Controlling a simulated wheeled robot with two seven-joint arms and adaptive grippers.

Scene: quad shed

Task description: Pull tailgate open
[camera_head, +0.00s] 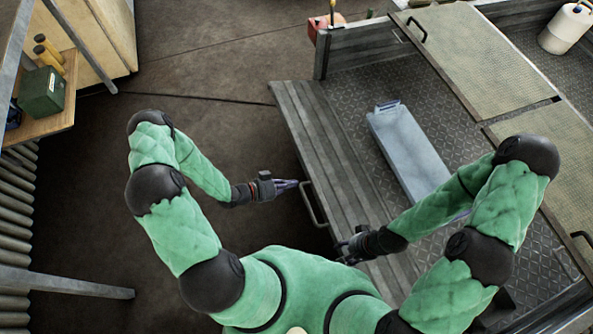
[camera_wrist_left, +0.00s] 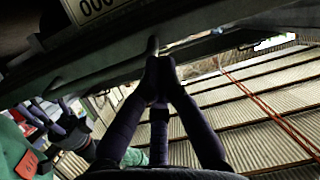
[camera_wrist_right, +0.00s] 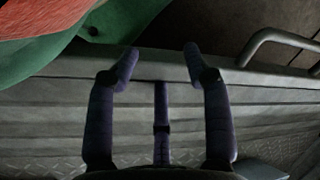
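The tailgate (camera_head: 335,150) is a long grey slatted panel along the near left edge of the trailer bed in the head view. A bar handle (camera_head: 312,205) sticks out from its outer edge; it also shows in the right wrist view (camera_wrist_right: 277,36). My left gripper (camera_head: 298,184) is at the handle's upper end. In the left wrist view its fingertips (camera_wrist_left: 160,62) meet at a grey bar end. My right gripper (camera_head: 343,245) is at the tailgate's edge, below the handle in the picture. In the right wrist view its fingers (camera_wrist_right: 161,62) are spread over the edge with nothing gripped.
A grey-blue box (camera_head: 405,150) lies on the patterned trailer floor. Mesh ramp panels (camera_head: 490,65) and a white canister (camera_head: 566,27) are farther right. A bench with a green box (camera_head: 42,92) stands at left. The brown floor left of the tailgate is clear.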

